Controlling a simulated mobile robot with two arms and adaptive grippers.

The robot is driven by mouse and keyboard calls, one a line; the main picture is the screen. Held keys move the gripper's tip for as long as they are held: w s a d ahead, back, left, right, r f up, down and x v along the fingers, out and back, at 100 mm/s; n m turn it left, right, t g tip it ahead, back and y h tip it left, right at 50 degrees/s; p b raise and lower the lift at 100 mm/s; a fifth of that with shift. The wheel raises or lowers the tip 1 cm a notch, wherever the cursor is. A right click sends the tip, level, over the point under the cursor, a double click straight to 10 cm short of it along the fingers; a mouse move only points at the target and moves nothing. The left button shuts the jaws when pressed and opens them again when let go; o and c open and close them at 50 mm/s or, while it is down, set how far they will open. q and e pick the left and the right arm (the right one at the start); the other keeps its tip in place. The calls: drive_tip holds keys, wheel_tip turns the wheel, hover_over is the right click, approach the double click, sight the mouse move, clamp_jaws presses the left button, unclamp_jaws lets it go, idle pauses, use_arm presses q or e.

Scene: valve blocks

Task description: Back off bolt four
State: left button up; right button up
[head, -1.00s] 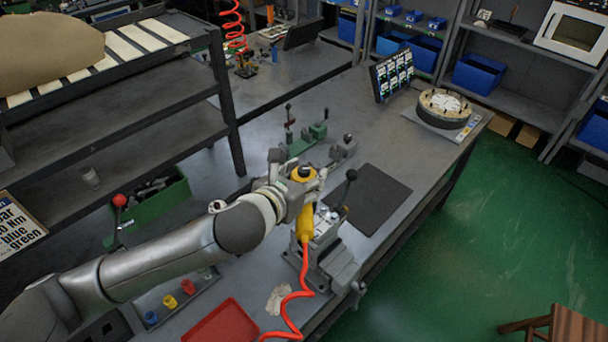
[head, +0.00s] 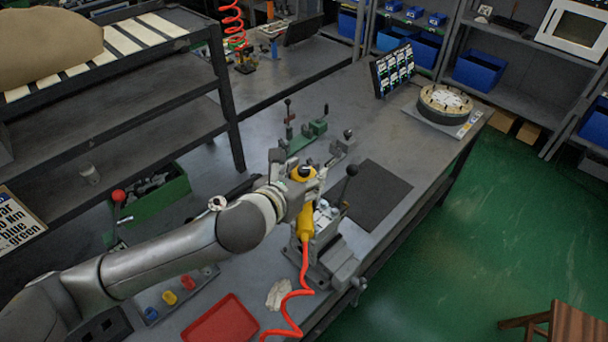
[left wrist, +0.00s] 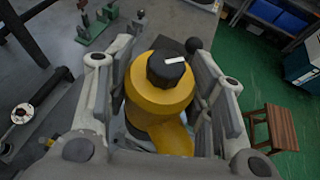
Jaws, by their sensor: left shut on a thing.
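My left gripper (head: 300,183) is shut on a yellow power tool (head: 304,222) with a black top and a coiled red hose (head: 293,308). The tool is upright over a grey vise-like fixture (head: 338,262) on the bench. In the left wrist view the yellow tool (left wrist: 160,100) sits between the two fingers of the left gripper (left wrist: 165,85), its black cap with a white mark towards the camera. The valve block and bolt four are hidden or too small to tell under the tool and gripper. My right gripper is not in view.
A dark mat (head: 375,195) lies right of the fixture, with a black-knobbed lever (head: 350,173) near it. A red tray (head: 221,320), a rag (head: 279,294) and coloured sockets (head: 170,298) lie at the front. A green clamp (head: 305,137) stands behind. A round flange (head: 445,102) sits at the far right.

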use_arm(q)
drive_tip(key=shift+r+p, duration=0.35)
drive_tip(key=shift+p, duration=0.1)
drive_tip(key=shift+f, duration=0.2)
idle(0.9)
drive_tip(key=shift+s+f, duration=0.15)
drive_tip(key=shift+f, duration=0.35)
idle(1.7)
drive_tip(key=shift+r, duration=0.35)
idle(1.4)
drive_tip(key=shift+w+r, duration=0.3)
drive_tip(key=shift+r, duration=0.35)
drive_tip(key=shift+s+r, duration=0.1)
drive_tip(key=shift+r, duration=2.95)
drive_tip(key=shift+f, duration=0.15)
